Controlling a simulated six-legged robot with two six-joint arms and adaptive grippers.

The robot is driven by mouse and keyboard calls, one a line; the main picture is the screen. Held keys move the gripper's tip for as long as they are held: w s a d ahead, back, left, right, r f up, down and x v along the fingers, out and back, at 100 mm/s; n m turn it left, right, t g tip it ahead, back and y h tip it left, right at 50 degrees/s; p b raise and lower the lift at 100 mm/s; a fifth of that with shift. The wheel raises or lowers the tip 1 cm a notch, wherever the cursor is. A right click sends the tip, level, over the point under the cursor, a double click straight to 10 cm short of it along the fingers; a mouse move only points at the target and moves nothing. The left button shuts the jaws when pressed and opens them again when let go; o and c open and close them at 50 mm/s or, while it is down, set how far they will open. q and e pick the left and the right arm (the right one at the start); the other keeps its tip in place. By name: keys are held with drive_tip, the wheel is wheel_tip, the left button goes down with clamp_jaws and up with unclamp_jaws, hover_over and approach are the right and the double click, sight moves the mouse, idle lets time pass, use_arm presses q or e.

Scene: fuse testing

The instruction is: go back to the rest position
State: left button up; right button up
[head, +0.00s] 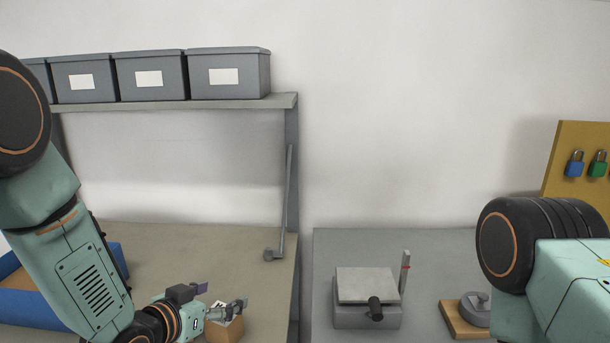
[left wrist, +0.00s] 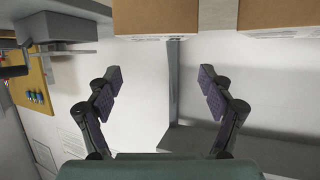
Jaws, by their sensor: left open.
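My left gripper (head: 222,300) is low over the left workbench in the head view, in front of a small brown box (head: 226,330). In the left wrist view its two fingers (left wrist: 160,100) are spread apart with nothing between them. The gripper hides part of the brown box in the head view. My right arm comes in at the right edge of the head view, and its gripper is outside the picture.
Grey lidded bins (head: 228,75) stand on a shelf (head: 200,103) above the left bench (head: 190,245). A blue bin (head: 40,300) is at left. A grey device (head: 367,300) and a wooden-based part (head: 466,318) stand on the right bench. A padlock board (head: 580,150) hangs at right.

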use_arm(q)
drive_tip(key=r, duration=0.2)
drive_tip(key=s+r, duration=0.1)
drive_tip(key=r, duration=0.2)
drive_tip(key=shift+s+a+r+p, duration=0.1)
drive_tip(key=shift+s+a+p, duration=0.1)
drive_tip(key=shift+p, duration=0.1)
drive_tip(key=s+f+m+g+h, duration=0.4)
drive_tip(key=s+m+h, duration=0.1)
drive_tip(key=s, duration=0.8)
drive_tip(key=shift+a+m, duration=0.4)
drive_tip(key=shift+f, duration=0.15)
